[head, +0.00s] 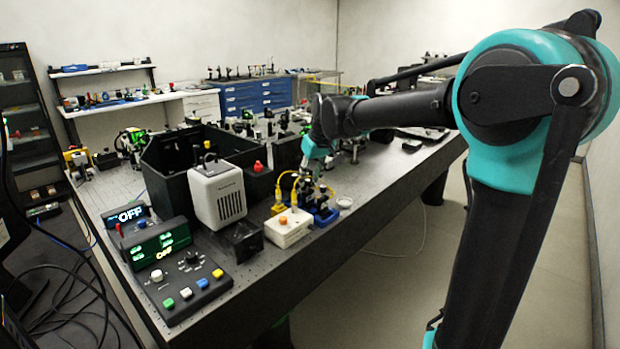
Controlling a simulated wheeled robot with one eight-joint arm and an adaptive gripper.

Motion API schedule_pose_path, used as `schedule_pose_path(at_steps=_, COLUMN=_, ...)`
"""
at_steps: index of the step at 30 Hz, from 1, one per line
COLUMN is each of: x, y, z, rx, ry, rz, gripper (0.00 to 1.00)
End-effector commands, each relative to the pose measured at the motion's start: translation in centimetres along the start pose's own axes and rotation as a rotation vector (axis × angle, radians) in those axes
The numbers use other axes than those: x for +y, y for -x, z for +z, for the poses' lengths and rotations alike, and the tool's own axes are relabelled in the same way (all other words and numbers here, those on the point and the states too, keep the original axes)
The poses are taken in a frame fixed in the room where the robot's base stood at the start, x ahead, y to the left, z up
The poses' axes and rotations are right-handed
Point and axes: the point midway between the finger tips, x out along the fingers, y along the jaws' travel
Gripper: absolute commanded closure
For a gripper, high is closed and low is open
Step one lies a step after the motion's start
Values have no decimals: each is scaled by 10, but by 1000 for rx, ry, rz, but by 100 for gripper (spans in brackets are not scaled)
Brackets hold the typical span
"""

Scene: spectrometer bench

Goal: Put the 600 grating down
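My arm reaches in from the right over the optical bench (330,245). My gripper (313,172) points down above the small blue mounts (325,214) near the bench's front edge. The fingers are small and blend with the parts behind them, so I cannot tell whether they are open, shut or holding something. I cannot make out the 600 grating; no label for it is readable, and it may be hidden at the gripper or among the mounts.
A white box with an orange knob (288,228) and yellow connectors (284,192) sit left of the mounts. A light grey housing (218,194) stands before a black open enclosure (165,165). A control panel (184,285) is at front left. A small round dish (344,203) lies right of the mounts.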

Motion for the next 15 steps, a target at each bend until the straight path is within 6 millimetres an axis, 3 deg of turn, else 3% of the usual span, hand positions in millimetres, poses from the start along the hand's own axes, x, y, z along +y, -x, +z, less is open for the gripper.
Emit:
schedule_pose_path(at_steps=5, x=0, y=24, z=1, rx=0, ry=-1, rz=0, gripper=64)
schedule_pose_path(at_steps=15, x=0, y=92, z=1, rx=0, ry=0, rz=0, gripper=64)
